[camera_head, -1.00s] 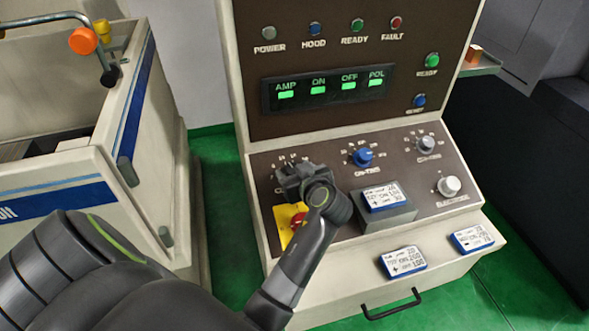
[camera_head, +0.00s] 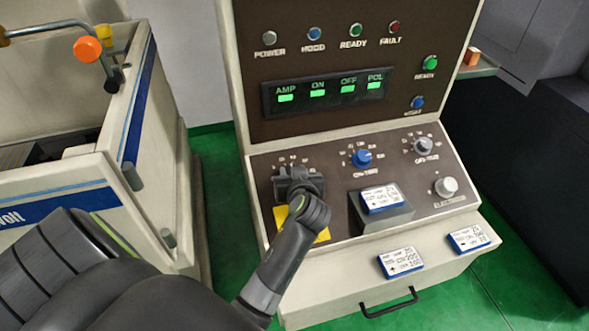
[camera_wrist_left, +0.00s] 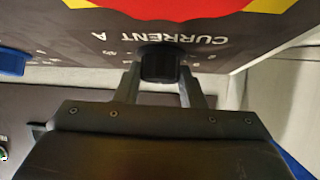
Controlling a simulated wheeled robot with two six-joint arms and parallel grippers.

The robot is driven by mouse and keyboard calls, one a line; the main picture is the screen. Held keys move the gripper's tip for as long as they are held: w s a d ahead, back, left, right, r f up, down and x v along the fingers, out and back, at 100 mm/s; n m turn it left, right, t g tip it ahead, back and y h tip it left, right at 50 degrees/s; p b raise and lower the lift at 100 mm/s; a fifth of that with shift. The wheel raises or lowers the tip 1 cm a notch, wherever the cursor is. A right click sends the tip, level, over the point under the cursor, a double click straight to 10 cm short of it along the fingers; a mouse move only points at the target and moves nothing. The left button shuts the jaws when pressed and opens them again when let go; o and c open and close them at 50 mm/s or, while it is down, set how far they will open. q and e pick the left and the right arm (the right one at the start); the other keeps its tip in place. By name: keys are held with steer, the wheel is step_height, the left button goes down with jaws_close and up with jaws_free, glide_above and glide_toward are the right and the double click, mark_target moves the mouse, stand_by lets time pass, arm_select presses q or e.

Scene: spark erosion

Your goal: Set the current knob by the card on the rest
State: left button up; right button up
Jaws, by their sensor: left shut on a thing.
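The current knob (camera_wrist_left: 159,62) is a black knob on the dark panel beside the lettering CURRENT A in the left wrist view. My left gripper (camera_wrist_left: 161,80) has one finger on each side of it and is shut on it. In the head view my left gripper (camera_head: 296,180) covers the knob, so its pointer cannot be read. A white card with a blue edge (camera_head: 382,198) lies on the grey rest (camera_head: 386,221), right of the gripper. Its print is too small to read surely. My right gripper is not in view.
Blue (camera_head: 362,158) and grey (camera_head: 423,146) knobs and a pale electrode knob (camera_head: 446,187) lie to the right. Two more cards (camera_head: 401,262) (camera_head: 469,238) lie on the front ledge. A yellow plate (camera_head: 322,236) is partly behind my wrist.

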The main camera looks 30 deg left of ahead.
arm_select(q)
steer(key=m+t+h+p, duration=0.1)
steer(key=m+h+p, duration=0.1)
steer(key=m, duration=0.1)
steer(key=shift+a+r, duration=0.15)
steer(key=shift+m+t+h+p, duration=0.4)
steer(key=shift+m+h+p, duration=0.1)
steer(key=shift+m, duration=0.1)
steer(key=o, duration=1)
steer(key=shift+f, duration=0.2)
steer(key=shift+a, duration=0.1)
